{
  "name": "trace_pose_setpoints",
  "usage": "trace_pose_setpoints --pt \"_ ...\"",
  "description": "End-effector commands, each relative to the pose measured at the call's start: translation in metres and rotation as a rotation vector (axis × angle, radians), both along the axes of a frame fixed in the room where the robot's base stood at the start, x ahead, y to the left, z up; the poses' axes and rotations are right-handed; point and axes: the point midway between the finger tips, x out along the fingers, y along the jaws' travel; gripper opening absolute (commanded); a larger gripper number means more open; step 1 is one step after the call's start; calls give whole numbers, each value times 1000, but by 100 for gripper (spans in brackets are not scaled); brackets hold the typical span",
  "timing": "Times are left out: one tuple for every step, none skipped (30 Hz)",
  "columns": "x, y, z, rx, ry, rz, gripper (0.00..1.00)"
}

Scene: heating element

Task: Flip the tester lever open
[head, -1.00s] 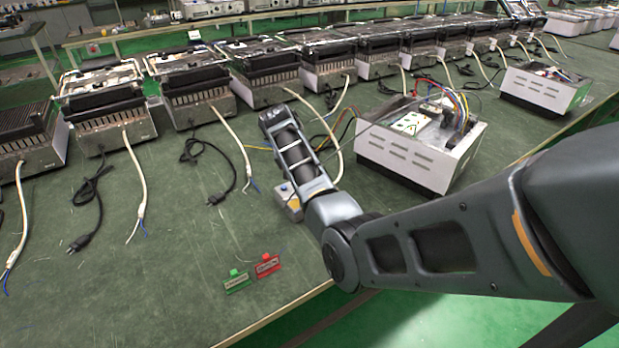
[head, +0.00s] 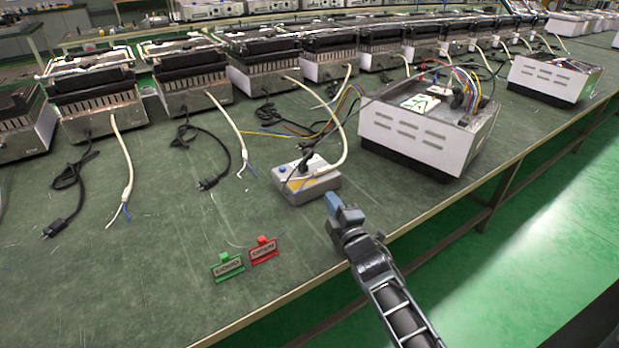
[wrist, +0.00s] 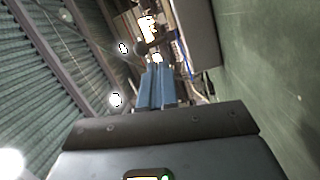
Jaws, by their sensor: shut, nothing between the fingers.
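The tester, a small grey box (head: 318,184) with a blue button and a yellow label, sits on the green table near its front edge. Cables run from it, and dark parts stand on its top; I cannot make out the lever or its position. My gripper (head: 331,203) is just in front of the tester, at the table's front edge, and appears apart from it. In the wrist view its blue fingers (wrist: 158,85) are together with nothing between them.
An opened white unit (head: 415,137) with colored wires stands right of the tester. A row of heaters (head: 184,75) with loose cords lines the back. The table's left front is clear.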

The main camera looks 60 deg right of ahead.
Motion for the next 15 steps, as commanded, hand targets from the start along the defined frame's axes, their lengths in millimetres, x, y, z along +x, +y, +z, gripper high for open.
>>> trace_pose_setpoints --pt "-10 8 -4 -64 -3 5 0" --pt "-13 12 -1 -102 -5 8 0" --pt "-18 17 1 -144 -6 11 0" --pt "-20 20 4 -170 -7 13 0" --pt "-22 22 6 -193 -10 13 0" --pt "-24 25 8 -214 -11 13 0" --pt "-25 26 9 -226 -11 13 0" --pt "-25 26 11 -234 -11 13 0" --pt "-25 26 12 -240 -12 13 0" --pt "-23 24 13 -242 -13 14 0" --pt "-21 23 14 -243 -13 13 0" --pt "-17 19 16 -243 -13 13 0" --pt "-14 17 17 -242 -14 13 0" --pt "-11 14 18 -242 -14 14 0" --pt "-6 9 21 -243 -15 14 0"
